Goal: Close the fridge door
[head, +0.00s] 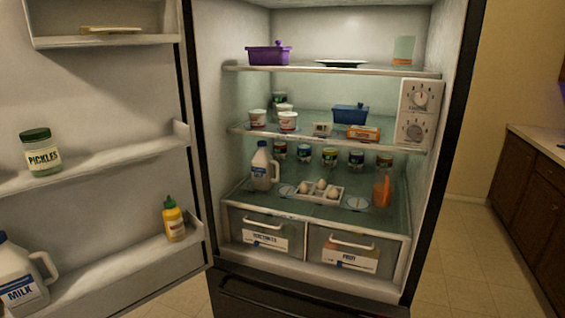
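The fridge (459,130) stands in front of me, its interior facing me. Its door (100,85) is wide open and swung out to the left, with its inner shelves toward me. The door meets the cabinet along a dark edge at the left of the opening, and its outer end runs out of the picture. The door shelves hold a pickles jar (40,156), a yellow mustard bottle (173,220) and a milk jug (22,280). Neither of my grippers shows in the head view.
Inside are a purple pot (268,55), a blue container (350,114), a milk jug (263,168), eggs (320,187) and several jars. Two lower drawers (355,252) look shut. A dark drawer front (290,300) lies below. Brown cabinets (530,200) stand right, with bare tiled floor (455,255) between.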

